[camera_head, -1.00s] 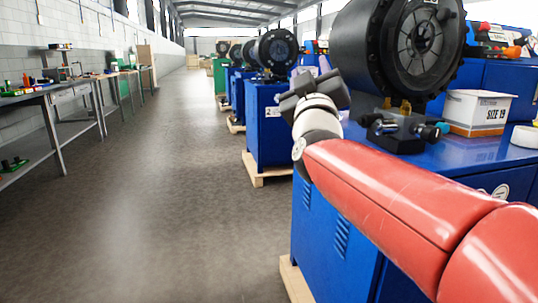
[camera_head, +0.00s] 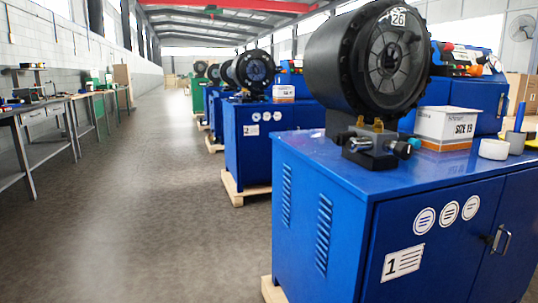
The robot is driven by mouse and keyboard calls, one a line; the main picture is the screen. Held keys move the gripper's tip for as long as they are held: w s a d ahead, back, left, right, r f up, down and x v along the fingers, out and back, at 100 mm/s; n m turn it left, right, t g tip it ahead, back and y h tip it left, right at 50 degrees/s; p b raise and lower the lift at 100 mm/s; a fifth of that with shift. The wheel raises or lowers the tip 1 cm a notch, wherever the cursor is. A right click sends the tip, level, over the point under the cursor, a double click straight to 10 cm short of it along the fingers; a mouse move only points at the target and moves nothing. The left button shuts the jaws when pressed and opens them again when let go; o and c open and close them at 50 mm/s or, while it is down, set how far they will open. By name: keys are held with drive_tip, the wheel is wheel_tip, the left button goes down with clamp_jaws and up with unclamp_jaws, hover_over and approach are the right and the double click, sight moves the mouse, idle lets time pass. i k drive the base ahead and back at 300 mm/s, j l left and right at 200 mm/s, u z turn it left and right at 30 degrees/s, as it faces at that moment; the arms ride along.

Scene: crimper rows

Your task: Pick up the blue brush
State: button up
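A slim blue upright piece (camera_head: 520,117) stands near the right edge of the blue cabinet top (camera_head: 335,163), beside a white roll (camera_head: 494,149). It may be the handle of the blue brush; it is too small to be sure. My gripper and arm are not in view.
A large black crimper (camera_head: 335,65) stands on the cabinet, with a black block (camera_head: 370,155) in front. A white box (camera_head: 445,127) marked SIZE 19 sits to its right. More blue cabinets line up behind. A workbench (camera_head: 35,115) stands at left, with open floor between.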

sight(520, 118)
drive_tip(key=z, duration=1.5)
